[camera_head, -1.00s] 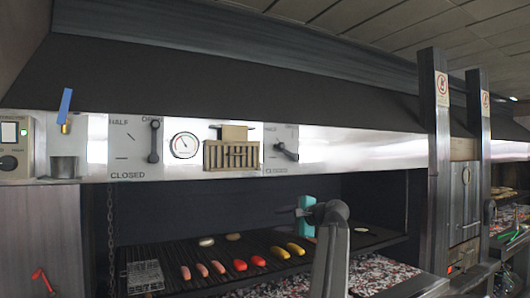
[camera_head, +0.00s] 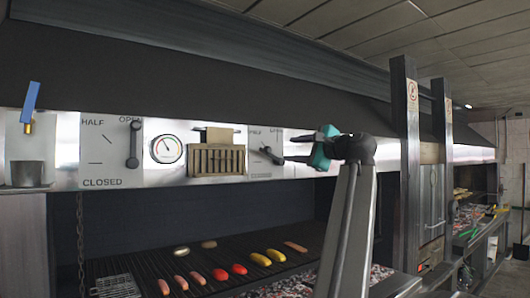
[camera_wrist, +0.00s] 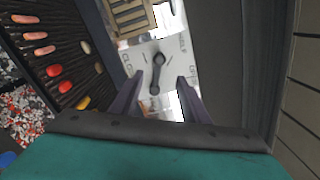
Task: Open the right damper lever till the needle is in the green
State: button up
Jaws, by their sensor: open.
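The right damper lever (camera_head: 272,156) is dark and slants down to the right on its pale plate in the head view. In the wrist view the lever (camera_wrist: 157,72) lies between my fingers. My gripper (camera_head: 293,148), teal with dark fingers, is just right of the lever. The wrist view shows the gripper (camera_wrist: 158,80) open, its fingers on either side of the handle end, with no visible contact. The round gauge (camera_head: 166,149) is left of the plate; its needle is too small to read surely against the coloured band.
The left damper lever (camera_head: 133,145) stands near vertical on its plate. A wooden slatted rack (camera_head: 216,160) is between the gauge and the right lever. Below, a grill grate (camera_head: 140,262) holds sausages and peppers. The dark hood (camera_head: 200,70) overhangs the panel.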

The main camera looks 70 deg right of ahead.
aim_at(270, 150)
jog(key=shift+w, duration=0.2)
jog(key=p+x, duration=0.3)
jog(key=x, duration=0.9)
jog(key=shift+w+d+r+p, duration=0.15)
jog(key=shift+w+p, duration=0.1)
jog(key=shift+p, duration=0.15)
jog(key=shift+w+d, duration=0.3)
jog(key=shift+w, duration=0.2)
grip_shut()
